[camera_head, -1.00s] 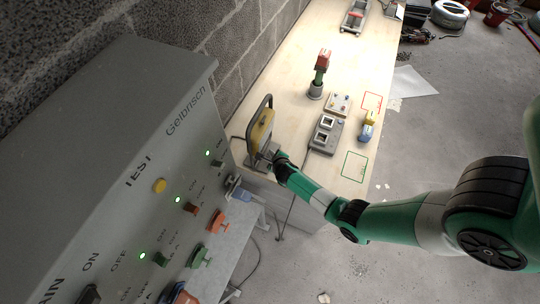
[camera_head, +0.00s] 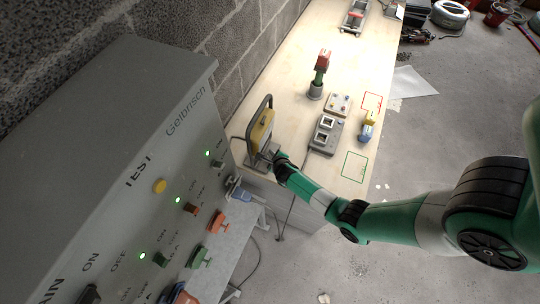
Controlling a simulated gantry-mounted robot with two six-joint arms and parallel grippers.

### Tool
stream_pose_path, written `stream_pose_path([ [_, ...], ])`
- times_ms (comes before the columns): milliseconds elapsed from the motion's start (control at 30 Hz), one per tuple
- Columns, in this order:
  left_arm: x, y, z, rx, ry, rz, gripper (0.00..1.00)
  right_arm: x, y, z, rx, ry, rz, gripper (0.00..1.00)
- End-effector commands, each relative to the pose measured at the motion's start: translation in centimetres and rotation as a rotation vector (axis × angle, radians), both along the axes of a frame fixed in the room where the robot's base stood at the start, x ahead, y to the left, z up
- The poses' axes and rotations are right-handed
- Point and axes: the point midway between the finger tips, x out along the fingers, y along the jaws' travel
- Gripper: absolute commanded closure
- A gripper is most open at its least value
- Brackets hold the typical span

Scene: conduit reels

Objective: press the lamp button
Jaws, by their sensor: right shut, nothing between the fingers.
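A yellow work lamp (camera_head: 261,131) with a dark frame stands upright on the near left end of the wooden bench. My right gripper (camera_head: 267,160) is at the foot of the lamp, on its right side, and is shut with nothing in it. Its fingers are small and dark here, and I cannot tell whether they touch the lamp. I cannot make out the lamp's button; the gripper may cover it. My left gripper is not in view.
A grey control cabinet (camera_head: 130,130) with lit green lights and a yellow button (camera_head: 159,186) fills the left. On the bench (camera_head: 290,90) stand a grey socket box (camera_head: 325,134), a small button box (camera_head: 339,104) and a red-topped tool (camera_head: 322,62). Open floor lies right.

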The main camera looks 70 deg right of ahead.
Motion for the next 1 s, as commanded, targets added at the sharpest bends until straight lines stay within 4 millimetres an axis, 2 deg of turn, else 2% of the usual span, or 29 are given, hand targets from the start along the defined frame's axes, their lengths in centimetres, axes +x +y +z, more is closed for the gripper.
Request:
stream_pose_path([
  [1000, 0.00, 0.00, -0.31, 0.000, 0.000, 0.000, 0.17, 0.01, 0.00, -0.88, 0.000, 0.000, 0.000, 1.00],
])
